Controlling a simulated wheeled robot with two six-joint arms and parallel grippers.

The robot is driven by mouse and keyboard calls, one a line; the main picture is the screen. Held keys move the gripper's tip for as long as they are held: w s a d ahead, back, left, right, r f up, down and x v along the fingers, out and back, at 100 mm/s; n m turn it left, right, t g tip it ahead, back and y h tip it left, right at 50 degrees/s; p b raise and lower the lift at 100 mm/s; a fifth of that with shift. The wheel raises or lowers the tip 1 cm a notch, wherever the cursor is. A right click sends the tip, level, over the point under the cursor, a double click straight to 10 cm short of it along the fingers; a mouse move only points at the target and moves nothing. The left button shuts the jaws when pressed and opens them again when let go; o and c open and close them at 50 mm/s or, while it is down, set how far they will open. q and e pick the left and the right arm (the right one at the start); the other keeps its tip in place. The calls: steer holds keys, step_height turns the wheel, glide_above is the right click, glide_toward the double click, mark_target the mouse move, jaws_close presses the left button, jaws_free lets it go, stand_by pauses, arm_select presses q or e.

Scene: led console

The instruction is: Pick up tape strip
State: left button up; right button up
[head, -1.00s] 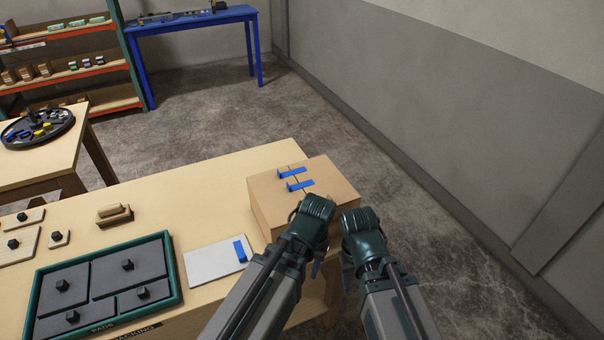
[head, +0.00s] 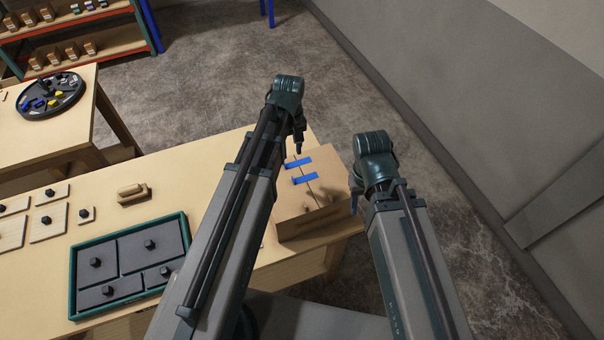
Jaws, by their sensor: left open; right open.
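Two blue tape strips lie across the top seam of a cardboard box (head: 326,207): a far tape strip (head: 299,162) and a near tape strip (head: 305,179). The box stands at the right end of the table. My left gripper (head: 299,149) is open, pointing down beyond the far strip at the box's far side; its fingertips are small, and I cannot tell whether they touch anything. My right gripper (head: 355,201) is open beside the box's right side, mostly hidden by its own wrist. The white card with another blue strip is hidden behind my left arm.
A green-rimmed tray (head: 74,290) with grey pads and black knobs sits on the wooden table (head: 160,235). A wooden block with a handle (head: 133,194) lies behind it. A round dark tray (head: 51,96) stands on another table. Concrete floor is clear beyond the box.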

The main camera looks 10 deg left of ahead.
arm_select(q)
steer(key=b, duration=0.8)
glide_above(293, 178)
steer(key=shift+f, duration=4.3)
steer(key=shift+f+b, duration=0.15)
steer(key=shift+b, duration=0.2)
step_height(293, 178, down, 5)
steer(key=b, duration=0.5)
steer(key=shift+w, duration=0.15)
jaws_close()
